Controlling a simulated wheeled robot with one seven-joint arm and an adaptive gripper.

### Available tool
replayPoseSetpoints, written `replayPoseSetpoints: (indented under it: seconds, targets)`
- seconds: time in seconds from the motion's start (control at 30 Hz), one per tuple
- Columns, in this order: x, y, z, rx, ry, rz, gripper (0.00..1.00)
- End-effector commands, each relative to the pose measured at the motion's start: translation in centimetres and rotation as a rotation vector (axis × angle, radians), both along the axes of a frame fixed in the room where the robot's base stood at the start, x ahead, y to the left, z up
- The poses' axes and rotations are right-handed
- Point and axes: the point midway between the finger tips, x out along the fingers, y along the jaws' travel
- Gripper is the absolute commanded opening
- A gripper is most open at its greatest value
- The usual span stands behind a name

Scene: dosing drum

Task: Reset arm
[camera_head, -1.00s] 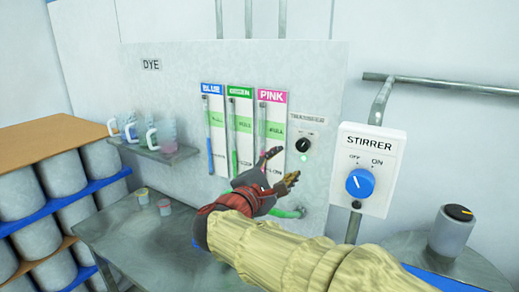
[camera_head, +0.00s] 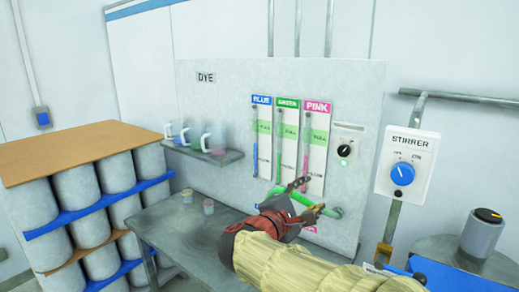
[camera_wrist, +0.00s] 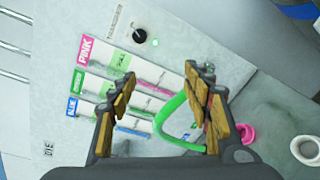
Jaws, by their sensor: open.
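My gripper (camera_head: 304,199) is open in front of the lower part of the dye panel (camera_head: 223,130), near the green curved pipe (camera_head: 333,212). In the wrist view the two fingers (camera_wrist: 160,95) stand apart with nothing held between them. The green pipe (camera_wrist: 170,128) shows behind and between the fingers; I cannot tell whether they touch it. The panel carries the BLUE (camera_head: 262,130), GREEN (camera_head: 287,130) and PINK (camera_head: 316,135) gauges and a black knob (camera_head: 345,151) with a green light below it. My sleeved arm hides part of the panel's lower edge.
A stirrer box (camera_head: 407,165) with a blue dial is on the right, above a grey drum (camera_head: 435,247). Several jugs stand on a wall shelf (camera_head: 228,157). Two small cups (camera_head: 208,206) are on the metal table (camera_head: 160,222). A rack of drums (camera_head: 90,140) fills the left.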

Motion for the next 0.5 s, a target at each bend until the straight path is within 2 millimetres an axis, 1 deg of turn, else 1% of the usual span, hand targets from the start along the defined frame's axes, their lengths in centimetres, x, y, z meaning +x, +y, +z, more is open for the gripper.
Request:
replayPoseSetpoints:
  seconds: [0.17,0.27,0.3,0.37,0.47,0.5]
  targets:
    - [-1.1,-0.4,-3.5,0.088,0.066,-0.022,0.50]
    - [-2.4,-0.7,-6.0,0.162,0.114,-0.045,0.50]
    - [-3.0,-0.8,-7.1,0.195,0.134,-0.056,0.50]
    - [-4.1,-1.1,-8.5,0.252,0.164,-0.076,0.50]
    - [-6.6,-1.9,-11.3,0.372,0.217,-0.127,0.50]
    - [-7.9,-2.4,-12.4,0.431,0.238,-0.155,0.50]
